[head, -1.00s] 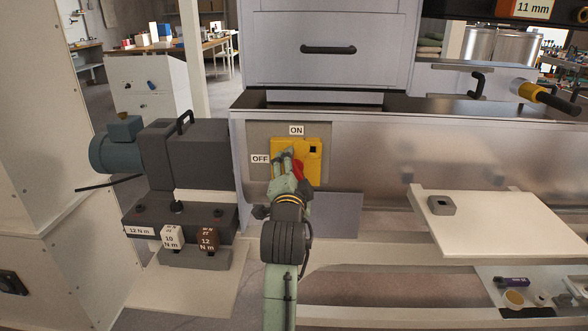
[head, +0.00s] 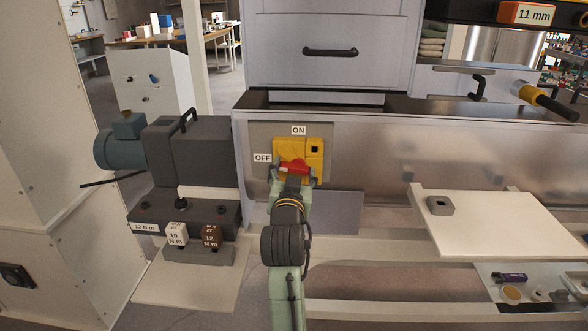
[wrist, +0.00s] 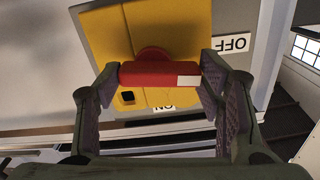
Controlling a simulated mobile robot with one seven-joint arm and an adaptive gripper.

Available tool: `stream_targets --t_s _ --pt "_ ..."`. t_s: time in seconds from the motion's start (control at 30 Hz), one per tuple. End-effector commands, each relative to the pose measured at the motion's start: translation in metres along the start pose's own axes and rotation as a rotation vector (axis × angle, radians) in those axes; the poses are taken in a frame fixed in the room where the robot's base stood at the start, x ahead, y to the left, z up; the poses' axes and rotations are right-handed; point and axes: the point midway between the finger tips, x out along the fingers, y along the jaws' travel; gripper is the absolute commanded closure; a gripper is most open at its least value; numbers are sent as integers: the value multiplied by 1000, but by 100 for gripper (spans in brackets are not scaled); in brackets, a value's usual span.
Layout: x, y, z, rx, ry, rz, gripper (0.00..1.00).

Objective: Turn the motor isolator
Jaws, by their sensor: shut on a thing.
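The motor isolator is a yellow plate (head: 314,147) on the grey machine panel, with an ON label (head: 298,130) above and an OFF label (head: 262,158) at its left. Its red handle (head: 293,167) lies about level across the lower plate. In the wrist view, where the labels appear upside down, the red handle (wrist: 150,75) spans between the two finger pads, its white-marked end towards the OFF label (wrist: 234,43). My gripper (head: 292,176) is shut on the handle, end to end; it also shows in the wrist view (wrist: 158,92).
A grey motor unit (head: 185,150) with torque-labelled blocks stands left of the isolator. A white shelf (head: 510,222) with a small grey block juts out at the right. A yellow-collared black handle (head: 545,98) sticks out at the upper right. A drawer (head: 330,50) is above.

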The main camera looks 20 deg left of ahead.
Motion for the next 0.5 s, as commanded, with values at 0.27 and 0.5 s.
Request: stream_targets --t_s 0.27,0.5 --pt "0 1 1 -130 -2 2 66" --pt "0 0 2 -173 -3 0 66"
